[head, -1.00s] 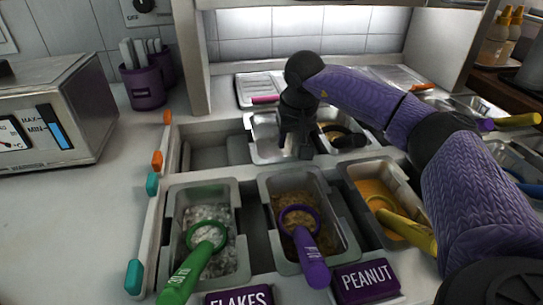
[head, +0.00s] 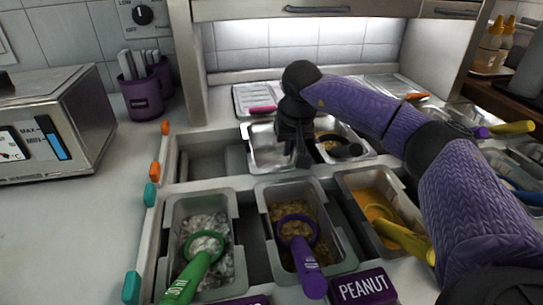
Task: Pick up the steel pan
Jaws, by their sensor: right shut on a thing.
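The steel pan (head: 262,158) is a shallow, empty-looking metal pan in the back row, behind the front topping tubs. My right gripper (head: 301,160) reaches down from above at the pan's right side and is shut on its wall. The gripper hides part of the pan's right rim. The pan appears slightly raised and close to its slot; I cannot tell how far it is off the supports. My left gripper is not in view.
Front tubs hold white flakes with a green scoop (head: 191,272), brown topping with a purple scoop (head: 303,258), and orange topping with a yellow scoop (head: 405,240). Another pan (head: 355,150) with a dark-handled scoop stands right of the gripper. An empty bay (head: 205,160) lies left.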

